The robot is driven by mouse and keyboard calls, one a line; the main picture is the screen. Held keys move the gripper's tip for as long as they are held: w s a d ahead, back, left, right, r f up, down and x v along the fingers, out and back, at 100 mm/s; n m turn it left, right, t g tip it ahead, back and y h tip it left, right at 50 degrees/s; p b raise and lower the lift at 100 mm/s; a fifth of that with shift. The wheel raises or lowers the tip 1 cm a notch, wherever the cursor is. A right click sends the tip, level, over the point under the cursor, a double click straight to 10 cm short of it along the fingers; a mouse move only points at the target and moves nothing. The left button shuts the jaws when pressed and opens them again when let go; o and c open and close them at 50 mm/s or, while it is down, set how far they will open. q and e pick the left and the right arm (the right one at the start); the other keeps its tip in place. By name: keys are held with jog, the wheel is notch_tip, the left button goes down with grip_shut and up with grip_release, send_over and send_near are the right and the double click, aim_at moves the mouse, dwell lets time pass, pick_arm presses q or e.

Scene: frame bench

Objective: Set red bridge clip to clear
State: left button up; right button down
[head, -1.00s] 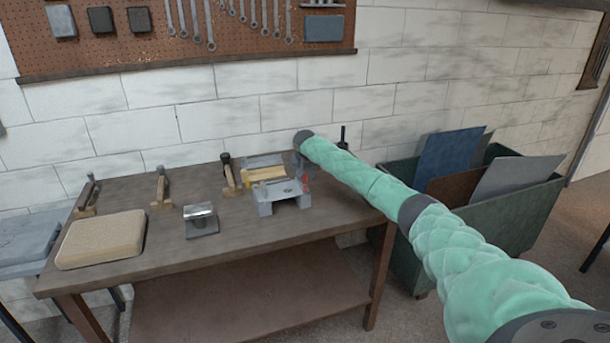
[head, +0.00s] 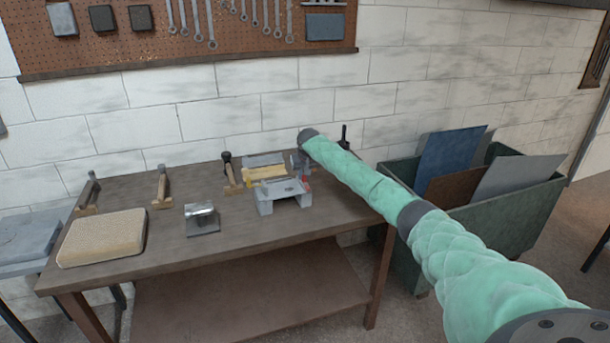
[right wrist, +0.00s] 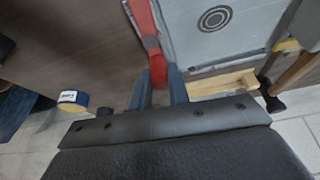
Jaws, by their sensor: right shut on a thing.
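The red bridge clip (right wrist: 144,22) is a long red bar in the right wrist view, along the side of a grey plate (right wrist: 225,38) with dark concentric rings. My right gripper (right wrist: 158,80) is shut on the lower end of the red clip, with a dark finger on each side. In the head view a small red bit (head: 305,180) shows at the right of the grey bridge block (head: 281,191). My right gripper (head: 301,166) is there, small and partly hidden by my arm. Whether the clip sits at clear cannot be told. My left gripper is not in view.
A pale wooden piece (head: 268,173) lies behind the bridge. Several wood-handled tools, a metal block (head: 201,219) and a beige pad (head: 102,238) stand on the bench (head: 165,261). A green bin (head: 483,226) with panels stands right. The bench front middle is clear.

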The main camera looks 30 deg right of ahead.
aim_at(306, 183)
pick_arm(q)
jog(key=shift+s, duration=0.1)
pick_arm(e)
jog(key=c, duration=1.4)
grip_release()
jog(key=shift+c, duration=0.2)
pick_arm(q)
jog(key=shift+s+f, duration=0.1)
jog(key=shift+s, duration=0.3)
pick_arm(e)
jog(key=shift+o, duration=0.6)
jog(key=shift+r, duration=0.2)
jog(key=shift+b+v, duration=0.7)
jog(key=shift+v, duration=0.25)
jog(key=b+v, duration=0.1)
jog(key=v, duration=0.3)
jog(key=shift+s, duration=0.15)
pick_arm(q)
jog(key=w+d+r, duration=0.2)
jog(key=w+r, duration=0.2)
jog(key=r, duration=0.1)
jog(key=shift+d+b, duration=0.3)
jog(key=shift+b, duration=0.05)
pick_arm(e)
jog(key=shift+s+a+r, duration=0.1)
jog(key=shift+s+r, duration=0.1)
jog(key=shift+r, duration=0.45)
